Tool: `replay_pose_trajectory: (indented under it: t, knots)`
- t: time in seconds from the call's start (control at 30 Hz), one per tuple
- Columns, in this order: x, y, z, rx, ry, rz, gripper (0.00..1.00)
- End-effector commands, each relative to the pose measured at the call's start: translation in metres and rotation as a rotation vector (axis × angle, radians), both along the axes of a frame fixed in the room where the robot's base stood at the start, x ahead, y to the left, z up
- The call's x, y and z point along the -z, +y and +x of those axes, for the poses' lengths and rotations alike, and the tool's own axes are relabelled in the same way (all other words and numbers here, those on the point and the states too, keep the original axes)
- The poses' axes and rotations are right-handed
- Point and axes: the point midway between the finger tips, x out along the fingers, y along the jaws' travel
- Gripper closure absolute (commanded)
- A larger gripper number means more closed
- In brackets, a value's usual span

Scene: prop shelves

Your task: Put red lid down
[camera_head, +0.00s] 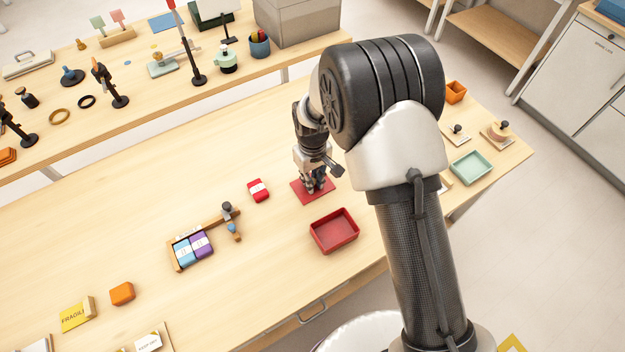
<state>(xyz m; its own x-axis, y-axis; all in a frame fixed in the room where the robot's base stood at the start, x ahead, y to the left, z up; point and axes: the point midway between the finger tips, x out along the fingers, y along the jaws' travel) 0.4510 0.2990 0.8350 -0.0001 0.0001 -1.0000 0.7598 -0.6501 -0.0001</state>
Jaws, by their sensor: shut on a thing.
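The red lid (301,194) is a flat red plate at the middle of the near table, right at my gripper's fingertips. My gripper (316,187) points down and is shut on the lid; the fingers partly hide it. The lid appears low, at or just above the table top; I cannot tell whether it touches. An open red box (334,231) stands just in front of the lid, with its inside showing empty.
A small red and white block (258,190) lies left of the lid. A wooden rack (178,257) with blue and purple blocks is farther left. A green tray (471,166) and an orange box (456,92) are at the right. Bare table lies behind the lid.

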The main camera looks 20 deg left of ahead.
Motion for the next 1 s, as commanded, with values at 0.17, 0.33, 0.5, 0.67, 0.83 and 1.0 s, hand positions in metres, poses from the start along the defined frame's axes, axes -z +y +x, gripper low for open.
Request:
replay_pose_trajectory:
  t: [0.17, 0.33, 0.5, 0.67, 0.83, 1.0]
  knots:
    - [-0.0017, 0.0003, 0.0004, 0.0, -0.001, 0.001, 1.0]
    - [0.0017, 0.0002, 0.0003, 0.0, -0.001, 0.001, 0.83]
    - [0.0016, 0.0001, 0.0001, 0.0, 0.0, 0.0, 0.71]
    - [0.0019, -0.0001, -0.0002, 0.0, 0.0, 0.0, 0.65]
    - [0.0021, -0.0002, -0.0003, 0.0, 0.001, -0.001, 0.65]
    - [-0.003, -0.0003, -0.0004, 0.0, 0.001, -0.001, 0.65]
